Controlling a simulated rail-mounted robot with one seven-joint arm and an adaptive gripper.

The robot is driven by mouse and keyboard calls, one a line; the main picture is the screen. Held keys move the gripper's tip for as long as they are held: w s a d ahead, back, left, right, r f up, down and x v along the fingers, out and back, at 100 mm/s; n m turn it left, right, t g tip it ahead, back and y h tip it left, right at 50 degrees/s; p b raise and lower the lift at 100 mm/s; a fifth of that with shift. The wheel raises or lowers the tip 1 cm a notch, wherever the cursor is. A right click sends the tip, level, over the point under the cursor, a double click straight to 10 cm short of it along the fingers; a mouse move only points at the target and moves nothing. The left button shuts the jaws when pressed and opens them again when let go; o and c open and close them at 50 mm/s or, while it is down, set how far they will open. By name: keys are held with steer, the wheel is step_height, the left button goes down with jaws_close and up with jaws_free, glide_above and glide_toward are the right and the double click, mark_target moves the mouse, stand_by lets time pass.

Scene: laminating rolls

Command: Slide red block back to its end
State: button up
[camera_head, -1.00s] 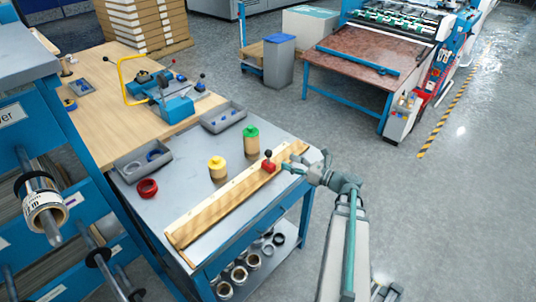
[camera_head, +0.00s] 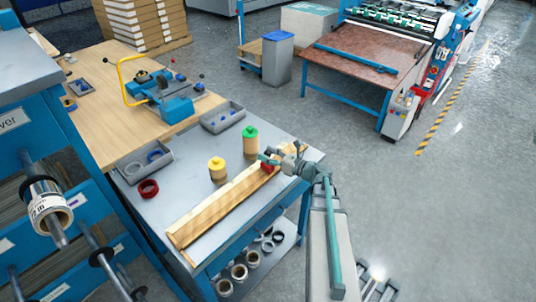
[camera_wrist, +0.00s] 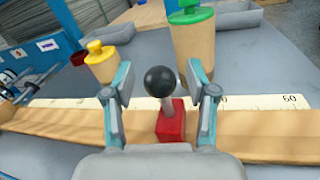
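The red block (camera_wrist: 171,122) with a black ball knob (camera_wrist: 160,81) sits on the wooden ruled board (camera_wrist: 60,118), near the board's right end. In the head view the red block (camera_head: 267,167) is partly hidden by my gripper (camera_head: 272,160). The board (camera_head: 215,208) runs diagonally along the table's front edge. In the wrist view my gripper (camera_wrist: 160,105) is open, with one finger on each side of the block and knob. Gaps show between the fingers and the knob.
A yellow-topped roll (camera_head: 217,168) and a green-topped roll (camera_head: 250,141) stand behind the board. A red ring (camera_head: 148,188) and grey trays (camera_head: 222,117) lie farther back on the metal table. The board's left stretch is clear.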

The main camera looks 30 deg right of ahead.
jaws_close()
steer(key=shift+d, duration=0.15)
steer(key=w+d, duration=0.2)
steer(key=d, duration=0.4)
steer(key=w+d, duration=0.3)
steer(key=d, duration=0.4)
steer(key=w+d+p, duration=0.1)
steer(key=w+d, duration=0.1)
steer(key=d, duration=0.4)
steer(key=shift+w+d, duration=0.2)
steer(key=shift+d, duration=0.05)
steer(key=shift+o, duration=0.2)
jaws_free()
steer(key=shift+s, duration=0.15)
steer(key=v, duration=1.1)
steer(key=shift+s+d, duration=0.2)
steer(key=shift+s, duration=0.15)
